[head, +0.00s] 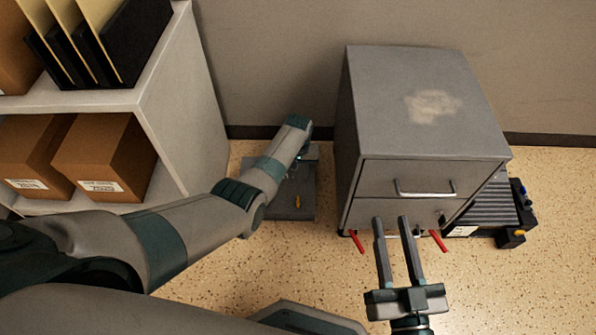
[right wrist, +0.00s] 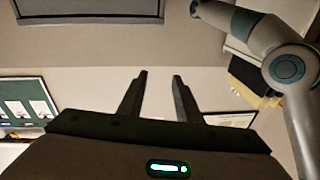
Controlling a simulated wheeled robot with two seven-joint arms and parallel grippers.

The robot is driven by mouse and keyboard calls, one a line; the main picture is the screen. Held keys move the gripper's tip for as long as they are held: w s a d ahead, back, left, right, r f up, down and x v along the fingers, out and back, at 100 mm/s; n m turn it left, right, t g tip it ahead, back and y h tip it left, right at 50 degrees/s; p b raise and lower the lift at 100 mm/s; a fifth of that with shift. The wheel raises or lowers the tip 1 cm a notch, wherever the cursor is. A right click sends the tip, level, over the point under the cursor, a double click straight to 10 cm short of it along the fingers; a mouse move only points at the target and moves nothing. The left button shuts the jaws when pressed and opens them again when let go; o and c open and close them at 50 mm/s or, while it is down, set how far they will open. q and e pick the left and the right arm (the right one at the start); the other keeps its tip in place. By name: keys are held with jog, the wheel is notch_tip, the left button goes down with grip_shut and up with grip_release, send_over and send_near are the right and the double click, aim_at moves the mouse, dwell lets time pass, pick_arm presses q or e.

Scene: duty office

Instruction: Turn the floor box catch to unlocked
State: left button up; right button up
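The floor box (head: 306,208) is a grey, flat plate on the floor between the shelf and the grey cabinet. A small orange piece (head: 297,202), perhaps the catch, shows on its near part; its setting is too small to read. My left arm reaches down over the box's far part. My left gripper (head: 308,156) is mostly hidden behind my own arm, so its fingers and any contact cannot be made out. My right gripper (head: 391,220) is open and empty in front of the cabinet; its two spread fingers also show in the right wrist view (right wrist: 159,80).
The grey cabinet (head: 410,115) with two drawers stands right of the box. A shelf (head: 180,95) with cardboard boxes (head: 105,155) and folders stands left. Red-handled equipment (head: 357,242) lies under the cabinet; a dark unit (head: 487,208) is at its right. The front floor is partly clear.

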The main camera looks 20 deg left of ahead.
pick_arm(q)
jog(key=shift+r, duration=0.4)
pick_arm(e)
jog(key=shift+w+d+f+g, duration=0.15)
jog(key=shift+f+g, duration=0.25)
jog(key=shift+f, duration=0.3)
pick_arm(q)
jog(key=shift+f, duration=0.1)
